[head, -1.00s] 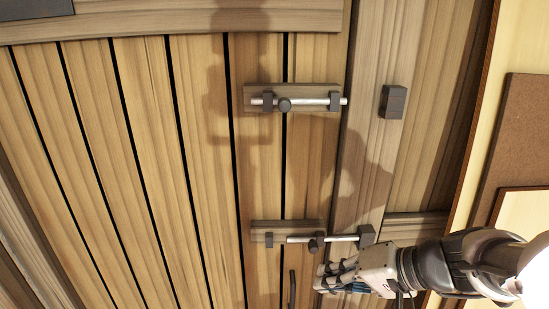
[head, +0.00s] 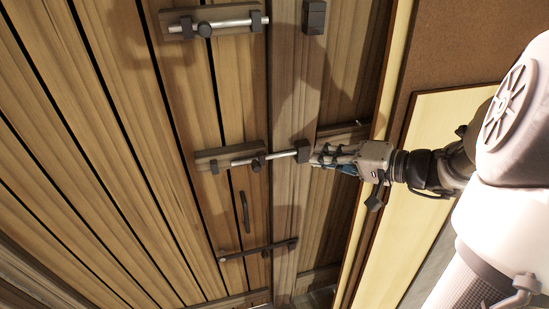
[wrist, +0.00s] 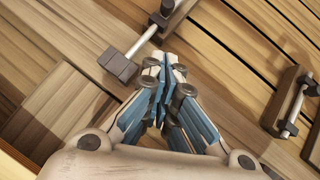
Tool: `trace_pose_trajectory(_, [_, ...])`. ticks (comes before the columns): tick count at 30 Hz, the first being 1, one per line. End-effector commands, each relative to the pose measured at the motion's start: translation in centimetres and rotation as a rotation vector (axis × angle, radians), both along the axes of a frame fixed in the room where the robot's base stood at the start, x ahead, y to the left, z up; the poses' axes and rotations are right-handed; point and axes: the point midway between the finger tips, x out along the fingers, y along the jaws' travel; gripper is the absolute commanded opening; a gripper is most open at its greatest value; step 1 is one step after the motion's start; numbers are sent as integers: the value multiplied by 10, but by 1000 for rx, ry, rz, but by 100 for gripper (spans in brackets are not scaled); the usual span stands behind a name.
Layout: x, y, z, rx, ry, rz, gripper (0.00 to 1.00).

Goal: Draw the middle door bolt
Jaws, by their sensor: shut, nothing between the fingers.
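The middle door bolt (head: 243,161) sits on a dark wooden plate on the slatted door. Its pale rod reaches right into the dark keeper block (head: 304,151) on the door frame, and a dark knob (head: 257,166) hangs from the rod. In the wrist view the keeper (wrist: 118,65) and rod (wrist: 141,42) show at upper left. My gripper (head: 316,155) is shut and empty, just right of the keeper in the head view. In the wrist view its fingertips (wrist: 165,64) appear beside the rod and keeper; whether they touch cannot be told.
The top bolt (head: 225,23) has its rod clear of its keeper (head: 314,17). A lower bolt (head: 258,250) spans from door to frame. A dark handle (head: 245,212) stands between the middle and lower bolts. Brown and pale yellow panels (head: 440,118) are at right.

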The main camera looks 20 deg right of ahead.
Motion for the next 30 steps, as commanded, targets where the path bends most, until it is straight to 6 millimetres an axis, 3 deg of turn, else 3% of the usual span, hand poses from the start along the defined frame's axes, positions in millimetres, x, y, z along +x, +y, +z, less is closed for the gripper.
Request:
trace_pose_trajectory(5, [16, 16, -7, 1, 3, 7, 0])
trace_pose_trajectory(16, [73, 64, -32, 2, 3, 6, 0])
trace_pose_trajectory(22, [71, 88, -45, 2, 4, 3, 0])
trace_pose_trajectory(30, [71, 95, -50, 0, 2, 0, 0])
